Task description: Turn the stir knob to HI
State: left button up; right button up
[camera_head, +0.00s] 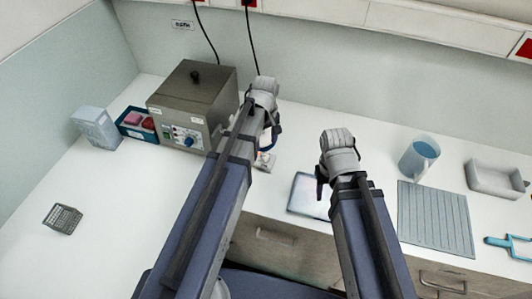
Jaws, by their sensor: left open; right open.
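A grey metal box-shaped appliance (190,88) with a black lid knob stands on the counter at the back left. Its front panel has a blue round knob (190,142) with a light dial around it; the label and the pointer are too small to read. I cannot tell whether this is the stir knob. My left gripper (272,143) is open, to the right of the appliance and apart from the blue knob. My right gripper (320,183) is open, further right above a pale flat plate. My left arm hides part of the appliance's right side.
A blue tray (124,132) with pink and red items and a pale box (97,127) stand left of the appliance. A dark wire rack (63,219) lies at front left. A jug (419,157), ribbed grey mat (435,218) and white tray (494,183) are right. The left counter is mostly clear.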

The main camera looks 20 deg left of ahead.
aim_at(266, 156)
pick_arm(q)
notch_tip(266, 156, down, 8)
jog(key=b, duration=0.7)
jog(key=shift+r, duration=0.2)
pick_arm(e)
notch_tip(266, 156, down, 8)
jog(key=shift+r, duration=0.2)
pick_arm(q)
grip_shut()
